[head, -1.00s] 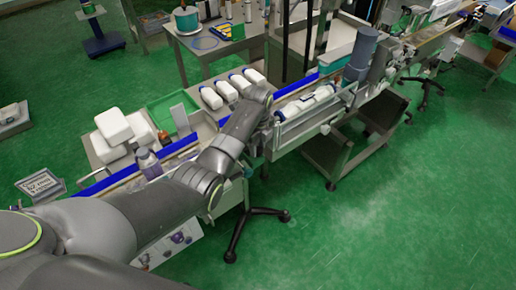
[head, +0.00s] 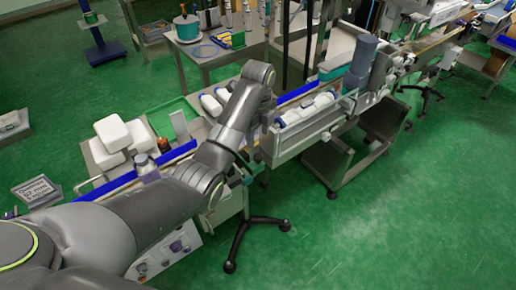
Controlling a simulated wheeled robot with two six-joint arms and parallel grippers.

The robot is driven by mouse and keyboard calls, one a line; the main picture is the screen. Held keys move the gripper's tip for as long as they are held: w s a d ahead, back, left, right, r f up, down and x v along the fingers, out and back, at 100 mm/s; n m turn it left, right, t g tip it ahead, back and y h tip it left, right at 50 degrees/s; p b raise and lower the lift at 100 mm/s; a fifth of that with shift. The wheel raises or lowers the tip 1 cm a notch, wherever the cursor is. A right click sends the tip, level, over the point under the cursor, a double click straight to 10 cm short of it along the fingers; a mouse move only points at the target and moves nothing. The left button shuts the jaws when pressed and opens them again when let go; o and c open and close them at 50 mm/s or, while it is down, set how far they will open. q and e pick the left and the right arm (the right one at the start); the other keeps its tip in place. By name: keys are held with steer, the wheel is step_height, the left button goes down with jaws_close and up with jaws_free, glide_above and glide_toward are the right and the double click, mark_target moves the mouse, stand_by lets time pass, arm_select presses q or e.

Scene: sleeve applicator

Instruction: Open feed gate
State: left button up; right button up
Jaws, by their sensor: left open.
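My left arm reaches in from the left, over the conveyor, and bends down at the wrist. My left gripper (head: 263,138) is open at the left end of the metal infeed channel (head: 305,128). It is small and partly hidden by the arm, so I cannot tell whether it touches anything. White bottles (head: 323,99) lie in the channel, beside a blue-grey upright cylinder (head: 363,56) on the machine. The feed gate cannot be clearly made out; the area by my gripper is partly covered. My right gripper is out of view.
White bottles (head: 212,104) lie behind the arm, partly hidden. White blocks (head: 112,134), a purple-capped bottle (head: 146,167) and an upright grey plate (head: 180,125) are on the left. A blue rail (head: 178,153) runs along the conveyor. Green floor (head: 400,220) is clear at the front right.

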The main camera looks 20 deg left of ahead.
arm_select(q)
step_height(320, 180, up, 8)
steer(key=p, duration=0.7)
steer(key=shift+r, duration=0.25)
steer(key=shift+f, duration=0.1)
